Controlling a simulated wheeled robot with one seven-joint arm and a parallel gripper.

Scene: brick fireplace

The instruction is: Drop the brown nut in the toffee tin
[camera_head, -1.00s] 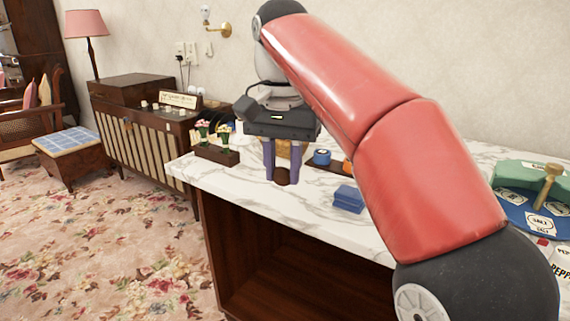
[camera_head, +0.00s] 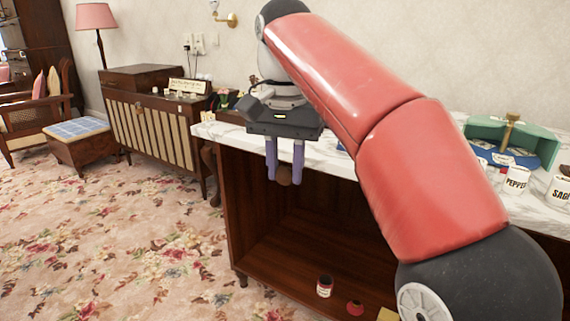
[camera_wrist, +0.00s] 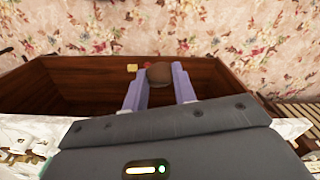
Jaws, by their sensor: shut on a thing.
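The brown nut (camera_head: 284,176) is held between the two purple fingers of my gripper (camera_head: 284,180). The nut also shows between the fingertips in the wrist view (camera_wrist: 158,73). In the head view my gripper hangs in front of the marble top's front edge, over the open cabinet front. A small red tin with a pale label (camera_head: 324,286) stands on the cabinet floor, below and right of my gripper; it may be the toffee tin, but its label is too small to read. A small red round thing (camera_head: 355,308) lies beside it.
The marble counter (camera_head: 215,131) tops a dark open-fronted cabinet (camera_head: 262,235). A pepper jar (camera_head: 515,180) and a green holder (camera_head: 535,142) stand at the right. A yellowish thing (camera_head: 388,314) shows at the bottom edge. Floral carpet (camera_head: 120,230) at the left is clear.

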